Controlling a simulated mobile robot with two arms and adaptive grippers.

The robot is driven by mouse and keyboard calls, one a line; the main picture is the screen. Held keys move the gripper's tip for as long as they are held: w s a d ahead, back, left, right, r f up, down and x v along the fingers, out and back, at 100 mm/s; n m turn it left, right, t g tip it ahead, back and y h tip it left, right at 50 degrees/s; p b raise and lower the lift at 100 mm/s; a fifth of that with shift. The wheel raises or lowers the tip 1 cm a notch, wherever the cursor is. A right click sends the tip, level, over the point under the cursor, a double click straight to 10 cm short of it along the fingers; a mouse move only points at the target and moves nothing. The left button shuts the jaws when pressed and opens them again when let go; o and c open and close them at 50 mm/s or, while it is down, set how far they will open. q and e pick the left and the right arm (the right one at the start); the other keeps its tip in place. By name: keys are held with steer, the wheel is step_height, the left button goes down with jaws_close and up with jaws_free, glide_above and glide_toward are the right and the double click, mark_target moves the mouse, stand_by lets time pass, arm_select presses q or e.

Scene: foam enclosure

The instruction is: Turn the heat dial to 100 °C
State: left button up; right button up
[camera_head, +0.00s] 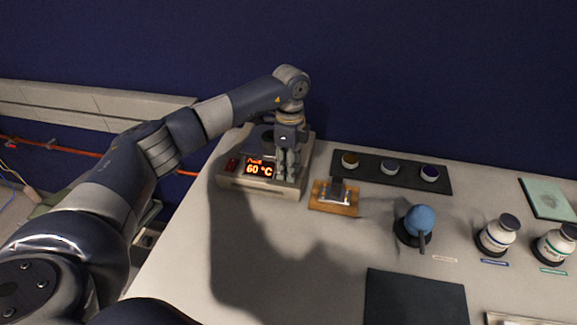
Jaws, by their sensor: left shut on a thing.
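The hotplate (233,183) stands at the back left of the table, a light box with a dark top. Its orange display (259,169) reads 60 °C, and a red switch sits to the left of the display. My left gripper (286,176) points down at the right part of the hotplate's front. It is shut on the heat dial, which its fingers hide from view. My right gripper is not in view.
A wooden block (334,205) with a metal piece stands just right of the hotplate. A black tray (391,171) with several round jars lies behind it. A blue rounded object (420,219) and two white bottles (497,233) stand further right. A dark mat (415,300) lies in front.

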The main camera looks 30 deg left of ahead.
arm_select(q)
steer(key=shift+m+b, duration=0.35)
steer(key=shift+m, duration=1.05)
steer(key=o, duration=1.1)
steer(key=shift+r, duration=0.15)
steer(key=r, duration=1.1)
steer(key=shift+w+r, duration=0.35)
